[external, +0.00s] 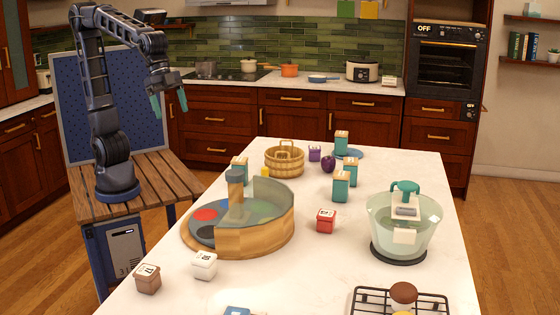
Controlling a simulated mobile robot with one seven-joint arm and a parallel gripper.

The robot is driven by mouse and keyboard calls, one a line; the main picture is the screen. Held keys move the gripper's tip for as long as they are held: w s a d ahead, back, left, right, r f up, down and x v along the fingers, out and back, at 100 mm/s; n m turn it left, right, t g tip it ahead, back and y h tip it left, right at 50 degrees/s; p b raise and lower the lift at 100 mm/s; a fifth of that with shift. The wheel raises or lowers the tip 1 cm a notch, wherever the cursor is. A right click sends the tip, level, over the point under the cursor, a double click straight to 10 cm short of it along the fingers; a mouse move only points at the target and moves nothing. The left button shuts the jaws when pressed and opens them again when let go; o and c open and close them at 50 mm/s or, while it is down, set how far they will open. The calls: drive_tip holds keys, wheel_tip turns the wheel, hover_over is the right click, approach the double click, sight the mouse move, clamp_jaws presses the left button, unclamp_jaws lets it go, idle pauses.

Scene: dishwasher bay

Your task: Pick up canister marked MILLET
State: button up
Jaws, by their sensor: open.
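Several teal canisters with light wooden tops stand on the white island counter. One (239,171) is behind the round wooden tub, one (341,187) is near the middle, one (350,174) is just behind it, and one (341,144) is at the back. Their labels are too small to read, so I cannot tell which is marked MILLET. My gripper (169,103), with teal fingers, is open and empty. It hangs high to the left of the counter, away from all the canisters.
Small boxes stand about: red (326,221), white (204,266), brown (148,280), purple (314,153).

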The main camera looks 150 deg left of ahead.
drive_tip(key=w+a+f+n, duration=0.1)
drive_tip(key=w+a, duration=0.4)
drive_tip(key=a, duration=0.3)
drive_tip(key=w+a+n, duration=0.1)
drive_tip(key=w+a, duration=0.3)
drive_tip(key=a, duration=0.4)
drive_tip(key=n+g+y, duration=0.2)
drive_tip(key=n, duration=0.3)
approach(349, 160)
wheel_tip(349, 160, down, 2)
drive_tip(key=shift+t, duration=0.3)
drive_tip(key=shift+s+a+x, duration=0.1)
drive_tip(key=shift+a+x, duration=0.05)
drive_tip(key=shift+x, duration=1.6)
drive_tip(key=shift+s+a+x, duration=0.1)
drive_tip(key=shift+x, duration=1.6)
drive_tip(key=shift+s+a+x, duration=0.1)
drive_tip(key=shift+a+x, duration=0.05)
drive_tip(key=shift+x, duration=1.6)
drive_tip(key=c, duration=1.2)
drive_tip(key=shift+r, duration=0.1)
drive_tip(key=shift+r, duration=0.1)
